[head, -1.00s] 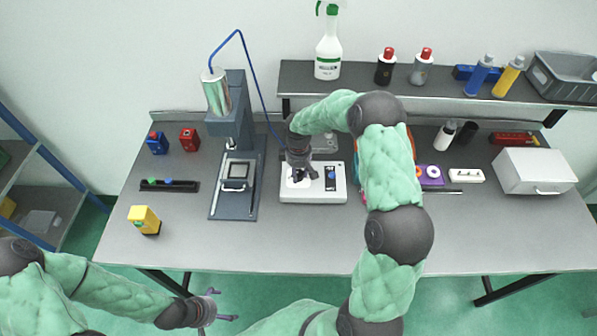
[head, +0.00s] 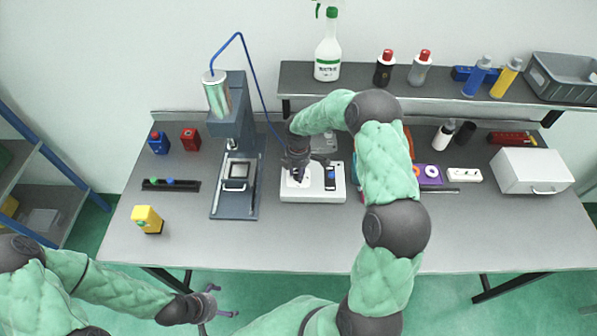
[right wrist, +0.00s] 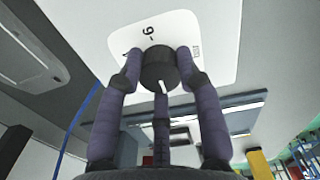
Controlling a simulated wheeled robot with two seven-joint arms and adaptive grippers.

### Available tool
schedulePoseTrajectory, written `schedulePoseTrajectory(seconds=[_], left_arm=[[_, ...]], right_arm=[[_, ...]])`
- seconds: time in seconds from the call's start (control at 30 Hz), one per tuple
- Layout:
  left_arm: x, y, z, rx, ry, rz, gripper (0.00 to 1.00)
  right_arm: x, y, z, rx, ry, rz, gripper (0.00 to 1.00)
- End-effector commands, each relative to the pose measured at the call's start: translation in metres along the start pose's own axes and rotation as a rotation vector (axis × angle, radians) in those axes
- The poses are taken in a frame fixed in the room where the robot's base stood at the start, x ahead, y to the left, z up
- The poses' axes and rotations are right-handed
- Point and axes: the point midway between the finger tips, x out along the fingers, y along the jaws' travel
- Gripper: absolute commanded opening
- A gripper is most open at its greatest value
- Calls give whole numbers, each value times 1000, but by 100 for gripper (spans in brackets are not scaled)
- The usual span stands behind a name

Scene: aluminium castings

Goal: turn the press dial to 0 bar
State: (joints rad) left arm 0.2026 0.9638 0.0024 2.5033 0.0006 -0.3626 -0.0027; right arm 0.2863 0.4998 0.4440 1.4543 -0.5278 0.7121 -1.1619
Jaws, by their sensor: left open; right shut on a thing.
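The press dial is a round black knob (right wrist: 160,68) with a white pointer line, seen close in the right wrist view. Behind it is a white scale plate (right wrist: 205,35) with a "6" and other marks partly hidden by the fingers. In the right wrist view the pointer lies on the lower side of the knob. My right gripper (head: 298,177) is shut on the knob, its fingers around it. The dial sits on the left part of a white control box (head: 313,197), where the gripper hides it from the head view. My left gripper (head: 226,302) is open and empty, in front of the table.
The press (head: 232,128) stands left of the box, with a blue hose running from its top. A yellow item (head: 147,219) stands at the table's left. The front middle of the table is clear.

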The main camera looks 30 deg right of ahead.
Motion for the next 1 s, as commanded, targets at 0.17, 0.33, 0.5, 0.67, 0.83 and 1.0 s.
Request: schedulePoseTrajectory(seconds=[0.17, 0.33, 0.5, 0.67, 0.83, 1.0], left_arm=[[-1, 0, 0, 0, 0, 0, 96], [-1, 0, 0, 0, 0, 0, 96], [-1, 0, 0, 0, 0, 0, 96], [-1, 0, 0, 0, 0, 0, 96], [-1, 0, 0, 0, 0, 0, 96], [-1, 0, 0, 0, 0, 0, 96]], right_arm=[[-1, 2, 0, -22, 1, 5, 3], [-1, 2, 0, -26, 1, 5, 3], [-1, 2, -1, -26, 1, 5, 3], [-1, 1, 0, -25, 1, 4, 60], [-1, 1, 0, -25, 0, 2, 60], [-2, 1, 0, -24, 0, 2, 60]])
